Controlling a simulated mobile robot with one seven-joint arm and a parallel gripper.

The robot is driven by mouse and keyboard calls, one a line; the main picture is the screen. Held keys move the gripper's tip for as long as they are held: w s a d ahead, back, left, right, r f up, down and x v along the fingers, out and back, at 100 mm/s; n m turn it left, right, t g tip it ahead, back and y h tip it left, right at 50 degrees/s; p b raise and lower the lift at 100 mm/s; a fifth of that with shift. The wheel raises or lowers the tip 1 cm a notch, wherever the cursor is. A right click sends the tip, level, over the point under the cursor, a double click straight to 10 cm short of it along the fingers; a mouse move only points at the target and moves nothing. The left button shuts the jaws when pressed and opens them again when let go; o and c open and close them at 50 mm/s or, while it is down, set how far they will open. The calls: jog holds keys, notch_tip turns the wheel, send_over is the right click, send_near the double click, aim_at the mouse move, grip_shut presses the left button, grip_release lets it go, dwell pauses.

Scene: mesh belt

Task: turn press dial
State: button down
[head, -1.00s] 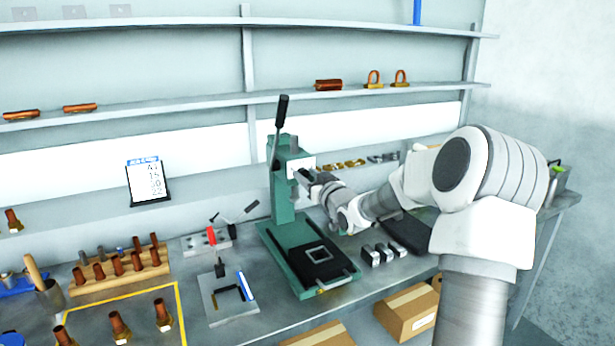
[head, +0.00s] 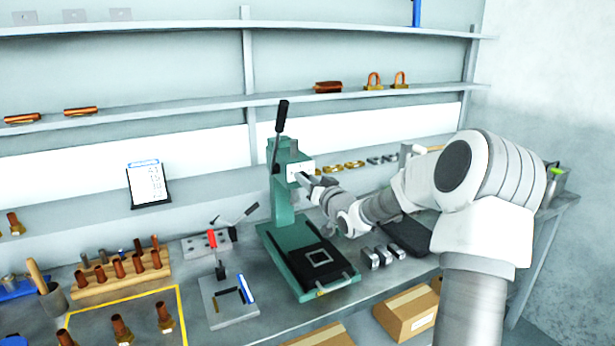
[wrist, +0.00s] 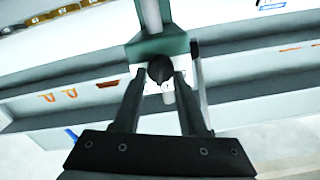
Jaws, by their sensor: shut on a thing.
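The green press (head: 290,215) stands upright on the bench, with a black lever rising from its top and a flat black bed at its base. In the wrist view, the press head (wrist: 150,45) lies just beyond the fingers. The dark round dial (wrist: 160,68) sits between the two fingertips. My gripper (head: 308,180) reaches in from the right to the white front plate of the press head. It is shut on the dial, which the gripper hides in the head view. The dial's pointer and marks are too small to read.
A small display card (head: 148,184) stands left of the press. A wooden rack (head: 120,283) of copper pieces and a clamp fixture (head: 228,300) are on the bench to the left. Small metal blocks (head: 378,256) lie right of the press bed. Shelves run behind.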

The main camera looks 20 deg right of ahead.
jog(key=shift+d+f+m+p, duration=0.1)
jog(key=shift+m+p, duration=0.8)
jog(key=shift+m, duration=1.2)
jog(key=shift+d+m+p, duration=0.1)
jog(key=shift+m+p, duration=0.8)
jog(key=shift+m, duration=1.2)
jog(key=shift+c, duration=2.2)
grip_release()
jog(key=shift+s, duration=0.1)
jog(key=s, duration=1.7)
jog(key=shift+d, duration=0.3)
jog(key=shift+s, duration=0.1)
